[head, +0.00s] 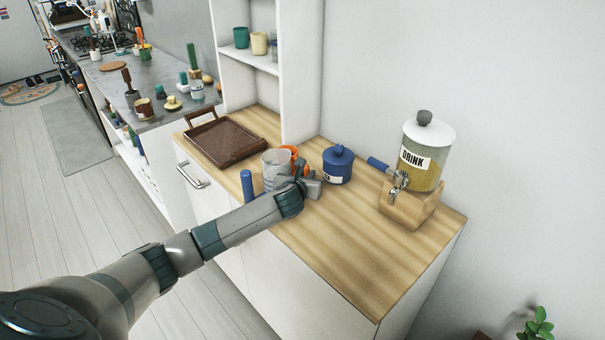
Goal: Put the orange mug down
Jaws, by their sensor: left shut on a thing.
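The orange mug (291,150) shows only in small orange patches at my left gripper, above the wooden counter (340,245). My left gripper (301,170) is shut on it; the wrist and fingers hide most of the mug. I cannot tell whether its base touches the counter. A clear grey glass jar or cup (275,165) stands just left of the mug, very close to it. My right gripper is out of view.
A blue lidded pot (338,164) stands right of the gripper, and a drink dispenser (424,155) on a wooden stand is farther right. A brown tray (226,140) lies at the left. A blue cylinder (247,185) is near the front edge. The front right counter is clear.

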